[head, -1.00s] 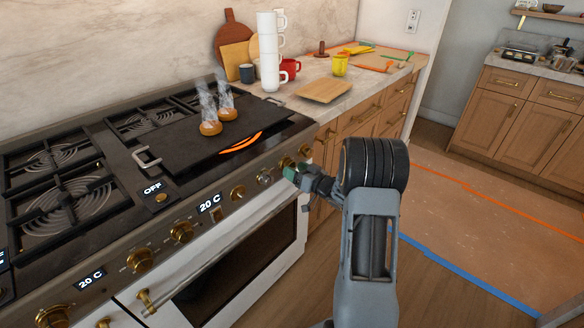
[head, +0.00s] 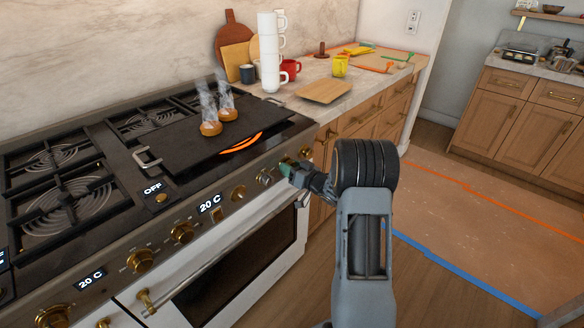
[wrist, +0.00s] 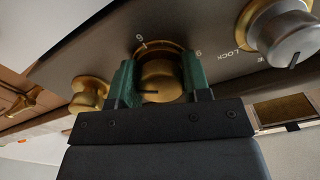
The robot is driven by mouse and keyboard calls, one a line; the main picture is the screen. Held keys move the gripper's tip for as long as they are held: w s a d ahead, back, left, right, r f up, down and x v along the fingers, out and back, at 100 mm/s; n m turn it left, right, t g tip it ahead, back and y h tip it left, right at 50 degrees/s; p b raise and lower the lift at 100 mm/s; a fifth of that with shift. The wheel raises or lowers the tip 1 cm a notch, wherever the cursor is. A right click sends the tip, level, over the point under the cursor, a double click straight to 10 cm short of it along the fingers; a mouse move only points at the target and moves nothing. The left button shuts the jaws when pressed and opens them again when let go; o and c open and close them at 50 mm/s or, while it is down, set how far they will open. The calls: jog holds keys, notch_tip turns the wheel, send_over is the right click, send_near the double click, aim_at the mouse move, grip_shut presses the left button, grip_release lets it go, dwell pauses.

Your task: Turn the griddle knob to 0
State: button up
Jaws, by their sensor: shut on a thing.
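My gripper (head: 287,170) is at the right part of the stove's front panel. In the wrist view its two green fingers (wrist: 160,85) are shut on a brass knob (wrist: 161,76), one on each side. A dark pointer line on the knob points left in that view. Small numerals stand on the panel around it, too tilted and small to read surely. In the head view the gripper mostly hides this knob. The black griddle (head: 190,150) has an orange glowing area (head: 240,143) near its front right.
A silver knob (wrist: 290,40) marked LOCK is beside the held knob, and another brass knob (wrist: 90,92) is on the other side. Two smoking round items (head: 211,128) sit on the griddle. The oven handle (head: 215,258) runs below. Mugs and a wooden board (head: 325,91) stand on the counter.

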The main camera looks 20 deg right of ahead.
jog(key=shift+d, duration=0.1)
jog(key=c, duration=0.3)
